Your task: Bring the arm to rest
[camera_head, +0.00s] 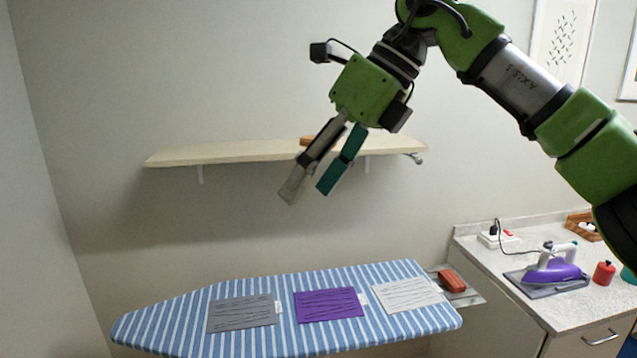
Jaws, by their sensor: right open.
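My right gripper (307,190) is raised in front of the wall shelf, with its two fingers pointing down and to the left. It is open, with a gap between the fingers and nothing held. Its green arm comes in from the upper right. Below it, a grey towel (243,313), a purple towel (329,304) and a white towel (407,294) lie flat in a row on the striped ironing board (160,327). The gripper is well above the towels and touches none of them. My left gripper is not in view.
A wooden shelf (220,152) is fixed to the wall behind the gripper; a brown object on it is partly hidden. At the right, a counter (500,268) holds a purple iron (555,270), a red jar (604,273) and a socket block. The space left of the gripper is free.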

